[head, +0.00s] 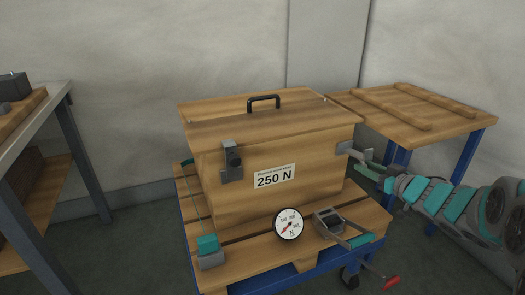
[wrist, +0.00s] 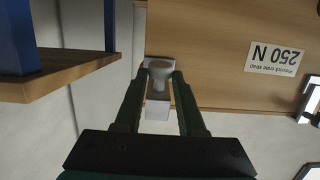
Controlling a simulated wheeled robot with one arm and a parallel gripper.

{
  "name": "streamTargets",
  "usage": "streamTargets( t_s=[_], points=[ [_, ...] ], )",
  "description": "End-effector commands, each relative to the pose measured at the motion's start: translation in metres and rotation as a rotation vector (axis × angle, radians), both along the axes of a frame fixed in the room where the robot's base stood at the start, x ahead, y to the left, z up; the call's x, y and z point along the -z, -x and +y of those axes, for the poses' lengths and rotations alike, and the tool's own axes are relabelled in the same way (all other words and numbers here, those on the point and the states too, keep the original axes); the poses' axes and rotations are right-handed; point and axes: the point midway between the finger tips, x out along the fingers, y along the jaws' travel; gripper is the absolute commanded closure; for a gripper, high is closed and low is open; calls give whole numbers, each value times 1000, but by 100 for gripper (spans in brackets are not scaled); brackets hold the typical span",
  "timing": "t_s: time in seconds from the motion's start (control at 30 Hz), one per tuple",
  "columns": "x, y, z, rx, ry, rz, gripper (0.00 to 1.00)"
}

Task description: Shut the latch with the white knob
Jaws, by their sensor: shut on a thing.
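The white knob (wrist: 160,68) sits between the two dark green fingers of my gripper (wrist: 161,76) in the wrist view, and the fingers are shut on it. Its latch has a pale block (wrist: 157,110) beside the knob. In the head view, my gripper (head: 361,161) reaches from the right to the latch's grey part (head: 344,147) at the right side of the wooden crate (head: 228,196). The knob is hidden there by the fingers. I cannot tell how far the latch is turned. A second latch with a dark knob (head: 234,157) is on the crate's front left.
The crate has a lid with a black handle (head: 263,98) and a "250 N" label (head: 274,176). It stands on a pallet (head: 229,275) with a round gauge (head: 289,224), a strap buckle (head: 330,222) and a teal strap end (head: 208,246). A wooden-topped table (head: 440,120) stands behind my arm.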

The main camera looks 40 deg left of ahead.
Motion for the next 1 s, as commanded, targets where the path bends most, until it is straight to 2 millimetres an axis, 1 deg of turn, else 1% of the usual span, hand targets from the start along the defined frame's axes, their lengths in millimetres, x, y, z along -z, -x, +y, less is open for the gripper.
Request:
streamTargets(
  t_s=[0.13, 0.8, 1.0],
  points=[
    [-5, 0, 0, 0, 14, 6, 100],
    [-15, -1, 1, 1, 96, 40, 100],
    [-24, -2, 3, -2, 200, 72, 100]
  ],
)
